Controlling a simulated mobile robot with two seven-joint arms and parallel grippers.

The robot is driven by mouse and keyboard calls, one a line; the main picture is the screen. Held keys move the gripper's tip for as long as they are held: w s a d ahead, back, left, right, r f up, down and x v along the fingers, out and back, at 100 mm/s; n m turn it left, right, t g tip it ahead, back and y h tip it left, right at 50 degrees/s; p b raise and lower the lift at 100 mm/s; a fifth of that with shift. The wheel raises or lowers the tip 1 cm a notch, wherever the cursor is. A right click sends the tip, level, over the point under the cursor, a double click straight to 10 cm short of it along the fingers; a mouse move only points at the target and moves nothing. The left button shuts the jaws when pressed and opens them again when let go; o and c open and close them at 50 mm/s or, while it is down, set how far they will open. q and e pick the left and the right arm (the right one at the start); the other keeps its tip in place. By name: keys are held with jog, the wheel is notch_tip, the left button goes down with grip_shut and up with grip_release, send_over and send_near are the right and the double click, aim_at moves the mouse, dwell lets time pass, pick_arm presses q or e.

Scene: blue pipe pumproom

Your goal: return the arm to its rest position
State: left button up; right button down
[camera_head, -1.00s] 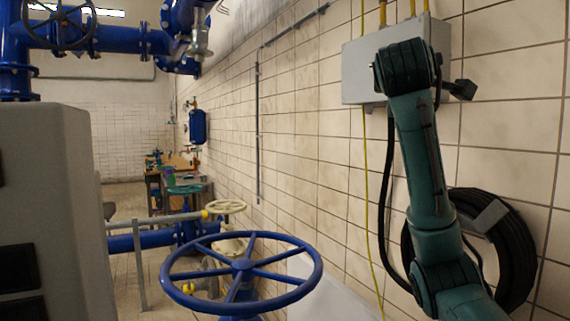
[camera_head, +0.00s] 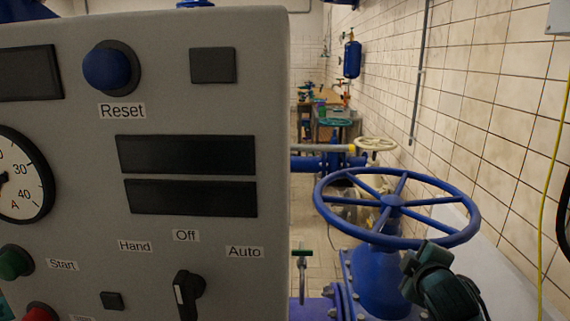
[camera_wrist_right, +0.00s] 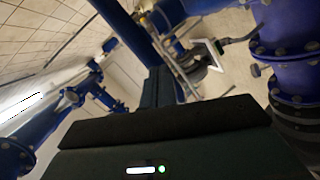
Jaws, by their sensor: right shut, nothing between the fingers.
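My right arm, dark green, shows low at the right in the head view, with its end (camera_head: 432,280) in front of the blue valve below the handwheel. I cannot tell whether it touches the valve. In the right wrist view my right gripper (camera_wrist_right: 162,80) is dark, shut and empty, pointing away from the camera with blue pipes around it. My left gripper is not in view.
A grey control panel (camera_head: 210,100) with a blue Reset button (camera_head: 108,66) and a selector knob (camera_head: 187,295) fills the left. A large blue handwheel (camera_head: 392,201) stands right of it. A tiled wall (camera_head: 480,100) runs along the right.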

jog(key=s+a+f+m+g+y, duration=0.1)
jog(key=s+a+f, duration=0.2)
jog(key=s+f, duration=0.15)
jog(key=s+a+f+m+y, duration=0.1)
jog(key=s+a+f, duration=0.15)
jog(key=f, duration=0.35)
jog(key=s+a+f+m+g+y, duration=0.1)
jog(key=s+a+f+y, duration=0.1)
jog(key=s+f, duration=0.3)
jog(key=s+a+f+m, duration=0.2)
jog(key=s+a+f, duration=0.1)
jog(key=s, duration=0.5)
jog(key=s+a+f+m+g+y, duration=0.1)
jog(key=s+a+f+m, duration=0.2)
jog(key=s+f, duration=0.3)
jog(key=shift+s+m+y, duration=0.3)
jog(key=shift+s, duration=0.7)
jog(key=shift+a+f, duration=0.1)
